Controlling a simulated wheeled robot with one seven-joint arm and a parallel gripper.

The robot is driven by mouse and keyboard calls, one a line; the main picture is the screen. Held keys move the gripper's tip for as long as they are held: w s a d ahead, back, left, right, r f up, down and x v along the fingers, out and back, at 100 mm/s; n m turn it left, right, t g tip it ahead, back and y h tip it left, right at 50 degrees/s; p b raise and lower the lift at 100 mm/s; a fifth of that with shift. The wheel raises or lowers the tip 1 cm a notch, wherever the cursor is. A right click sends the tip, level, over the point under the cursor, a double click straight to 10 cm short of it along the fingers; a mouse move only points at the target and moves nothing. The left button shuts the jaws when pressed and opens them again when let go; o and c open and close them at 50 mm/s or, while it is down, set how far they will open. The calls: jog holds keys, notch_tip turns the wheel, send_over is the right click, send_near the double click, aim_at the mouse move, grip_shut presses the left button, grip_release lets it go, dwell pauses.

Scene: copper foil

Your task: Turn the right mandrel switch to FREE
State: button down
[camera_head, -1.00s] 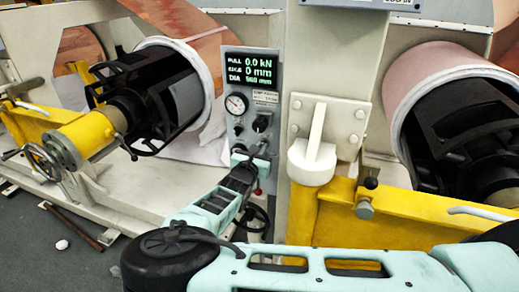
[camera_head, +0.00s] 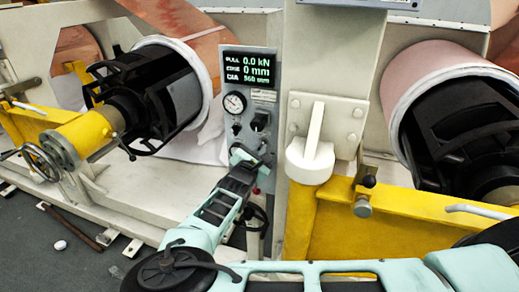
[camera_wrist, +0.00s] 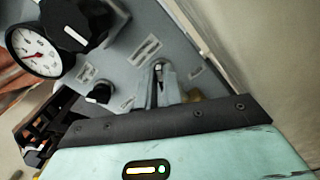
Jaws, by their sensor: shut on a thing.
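The grey control panel (camera_head: 264,88) stands in the middle of the head view, with my gripper (camera_head: 240,154) at its lower part. In the wrist view my gripper (camera_wrist: 161,88) is shut on a small switch lever (camera_wrist: 159,68), of which only the tip shows between the fingers. It sits to the right of a small black knob (camera_wrist: 100,93), with small labels nearby. The label text is too small to read, so I cannot tell the switch's setting. The small black knob also shows in the head view (camera_head: 236,129), above my gripper.
A dial gauge (camera_wrist: 38,52) and a large black knob (camera_wrist: 78,22) are close to my gripper. A yellow arm (camera_head: 400,224) and white lever (camera_head: 315,130) stand right of the panel. Black mandrels (camera_head: 160,95) flank it at left and right (camera_head: 455,130).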

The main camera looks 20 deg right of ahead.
jog(key=shift+f, duration=0.1)
jog(key=c, duration=1.5)
grip_release()
jog(key=shift+c, duration=0.2)
jog(key=shift+a, duration=0.1)
jog(key=b+v, duration=0.4)
jog(key=v, duration=1.3)
jog(key=shift+s, duration=0.15)
